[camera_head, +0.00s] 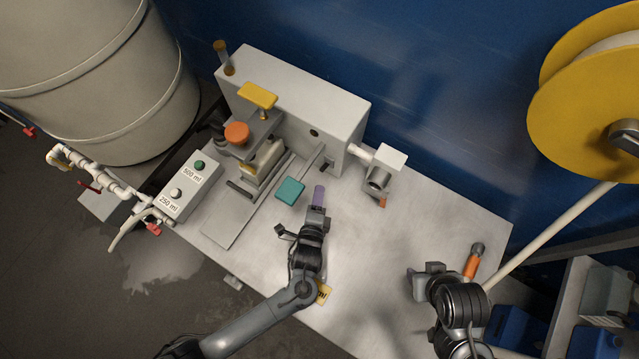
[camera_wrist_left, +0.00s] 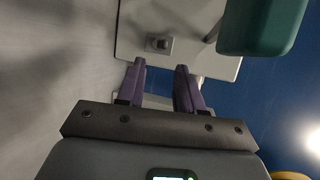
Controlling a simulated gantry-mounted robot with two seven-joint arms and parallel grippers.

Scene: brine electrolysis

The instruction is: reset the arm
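My left gripper (camera_head: 319,196) is over the middle of the grey table (camera_head: 360,262), pointing toward the machine at the back. In the left wrist view its two purple fingers (camera_wrist_left: 160,85) stand apart with nothing between them. A teal block (camera_head: 290,191) is just left of the fingers in the head view, and a teal block (camera_wrist_left: 262,25) fills the upper right of the left wrist view. My right arm is at the lower right; its gripper (camera_head: 420,283) is seen from above, and its fingertips cannot be made out.
A grey machine (camera_head: 300,95) with a yellow handle and orange knob stands at the back. A button box (camera_head: 190,183) marked 500 ml and 250 ml sits at the left. An orange-and-grey cylinder (camera_head: 473,262) is near my right arm. A yellow reel (camera_head: 560,100) is upper right.

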